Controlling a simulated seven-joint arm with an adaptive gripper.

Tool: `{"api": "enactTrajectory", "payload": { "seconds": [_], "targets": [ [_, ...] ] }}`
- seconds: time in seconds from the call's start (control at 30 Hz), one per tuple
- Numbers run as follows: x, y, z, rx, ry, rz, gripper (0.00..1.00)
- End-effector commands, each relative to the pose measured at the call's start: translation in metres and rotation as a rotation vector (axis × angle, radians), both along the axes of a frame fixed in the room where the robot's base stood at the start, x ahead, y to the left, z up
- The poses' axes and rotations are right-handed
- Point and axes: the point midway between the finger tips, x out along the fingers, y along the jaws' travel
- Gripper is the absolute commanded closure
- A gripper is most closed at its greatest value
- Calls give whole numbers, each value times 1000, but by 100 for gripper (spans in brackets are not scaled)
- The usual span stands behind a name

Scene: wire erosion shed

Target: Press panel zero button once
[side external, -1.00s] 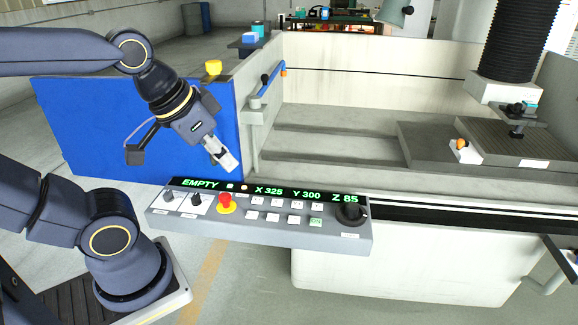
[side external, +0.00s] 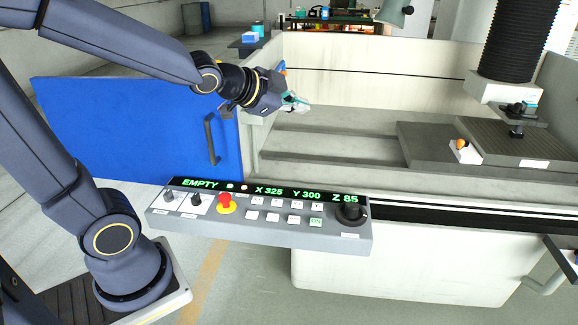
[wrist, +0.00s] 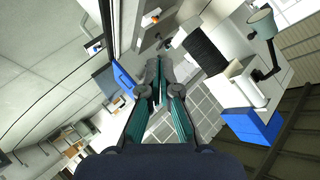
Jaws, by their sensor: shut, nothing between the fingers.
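The grey control panel (side external: 185,222) stands at the front of the machine in the side view. It carries small white buttons (side external: 273,217) in two rows, a green-marked button (side external: 316,222), a red emergency knob (side external: 225,201) and a black dial (side external: 351,213). The labels are too small to read, so I cannot tell which is the zero button. The display reads EMPTY, X 325, Y 300, Z 85. My gripper (side external: 300,104) is shut and empty, well above and behind the panel, over the machine's tank. In the wrist view its fingers (wrist: 160,90) are together; the panel cannot be made out there.
A blue door panel (side external: 130,130) with a dark handle stands left of the tank. The tank (side external: 330,130) holds a grey table (side external: 520,140) at right, under a black bellows column (side external: 516,40). The space directly above the panel is clear.

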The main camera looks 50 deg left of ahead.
Motion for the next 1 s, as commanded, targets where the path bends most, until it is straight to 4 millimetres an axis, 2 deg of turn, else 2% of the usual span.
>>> {"api": "enactTrajectory", "payload": {
  "seconds": [0.03,0.1,0.23,0.4,0.53,0.7,1.0],
  "targets": [
    [14,4,-17,38,9,-40,100],
    [31,6,-39,84,8,-105,100],
    [51,11,-91,122,34,-211,100],
    [50,22,-167,86,120,-278,100],
    [39,32,-209,44,203,-268,100],
    [27,41,-239,9,269,-241,100],
    [24,45,-244,0,280,-228,100]
  ]
}}
